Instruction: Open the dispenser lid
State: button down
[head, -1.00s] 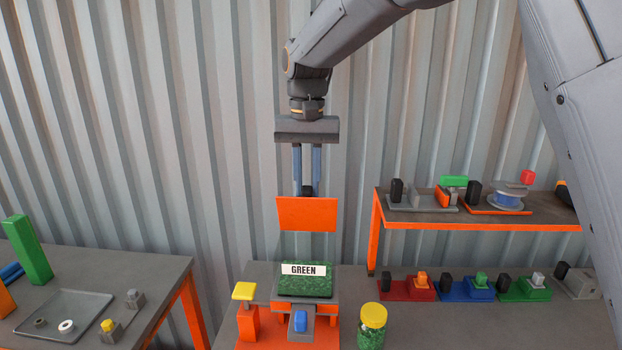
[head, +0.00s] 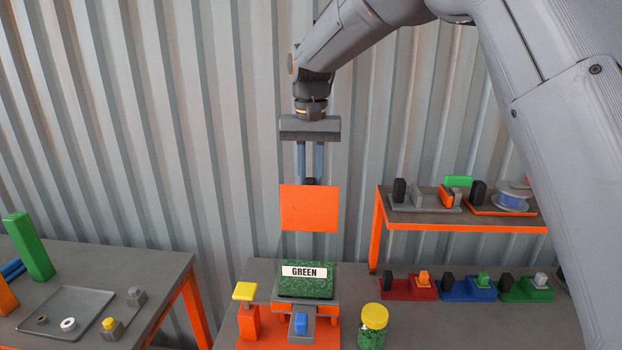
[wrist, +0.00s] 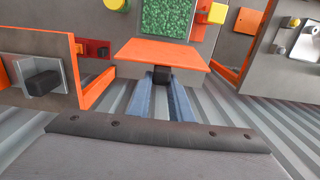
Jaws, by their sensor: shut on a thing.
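The dispenser (head: 328,308) stands on the middle table, its green contents (head: 308,290) behind a white GREEN label (head: 305,271). The contents also show in the wrist view (wrist: 166,18). Its flat orange lid (head: 309,208) stands steeply tilted above and behind it, with wall showing between them in the head view. The lid also shows in the wrist view (wrist: 160,53). My gripper (head: 310,180) points down and is shut on the lid's black knob (wrist: 162,75). The fingers and lid hide any hinge.
A yellow-topped orange post (head: 246,292) stands left of the dispenser, a yellow-lidded green jar (head: 373,325) to its right. An orange-edged shelf (head: 470,226) is at right; a corrugated wall (head: 240,150) is behind. A tray (head: 66,312) lies on the left table.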

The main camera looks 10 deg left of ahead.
jog(key=shift+s+d+f, duration=0.1)
jog(key=shift+d+f, duration=0.05)
jog(key=shift+f, duration=0.25)
jog(key=c, duration=1.6)
grip_release()
jog(key=shift+r+b, duration=1.35)
jog(key=shift+r, duration=2.75)
